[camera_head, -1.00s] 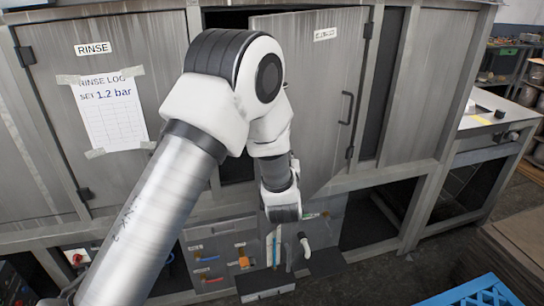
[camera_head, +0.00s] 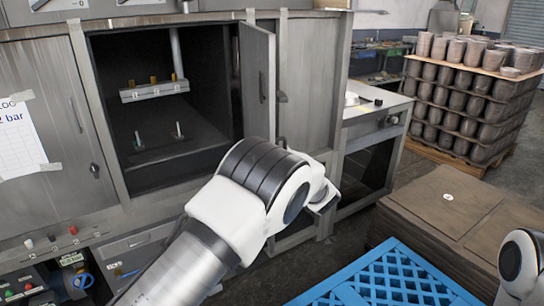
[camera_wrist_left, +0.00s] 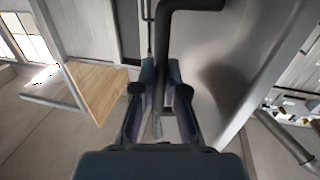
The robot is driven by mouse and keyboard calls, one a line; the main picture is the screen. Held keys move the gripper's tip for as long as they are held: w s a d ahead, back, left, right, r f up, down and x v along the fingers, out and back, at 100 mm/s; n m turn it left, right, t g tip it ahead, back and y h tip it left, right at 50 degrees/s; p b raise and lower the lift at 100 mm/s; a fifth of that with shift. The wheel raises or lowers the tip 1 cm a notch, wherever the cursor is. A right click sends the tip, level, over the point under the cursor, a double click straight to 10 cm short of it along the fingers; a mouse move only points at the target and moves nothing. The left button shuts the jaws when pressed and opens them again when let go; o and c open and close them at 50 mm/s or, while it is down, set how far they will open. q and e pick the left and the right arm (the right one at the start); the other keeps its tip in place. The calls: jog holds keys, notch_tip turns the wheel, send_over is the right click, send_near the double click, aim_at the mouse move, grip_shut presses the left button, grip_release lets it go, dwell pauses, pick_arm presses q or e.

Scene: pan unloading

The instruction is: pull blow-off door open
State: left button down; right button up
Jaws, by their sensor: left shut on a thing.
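The blow-off door (camera_head: 257,75) stands wide open at the right side of a dark chamber in the head view, seen at a steep angle. A dark upright handle (camera_head: 263,87) shows on it. My left arm (camera_head: 262,178) reaches in front of the cabinet and hides its gripper in the head view. In the left wrist view my left gripper (camera_wrist_left: 160,78) is shut on a dark bent bar (camera_wrist_left: 176,22) that looks like a door handle, close to a grey panel (camera_wrist_left: 222,65). The exact grip is partly hidden. My right gripper is out of view.
The chamber holds a nozzle bar (camera_head: 155,91) and small upright pins. A blue crate (camera_head: 385,278) and brown stacked boards (camera_head: 450,205) lie at the lower right. A pallet of stacked pots (camera_head: 470,100) stands behind. Some bare floor shows between cabinet and boards.

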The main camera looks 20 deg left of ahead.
pick_arm(q)
jog(key=shift+w+d+r+y, duration=0.15)
jog(key=shift+w+d+y, duration=0.15)
jog(key=shift+w+d, duration=0.15)
jog(key=c, duration=1.2)
grip_release()
jog(key=shift+a, duration=0.15)
notch_tip(320, 180, up, 10)
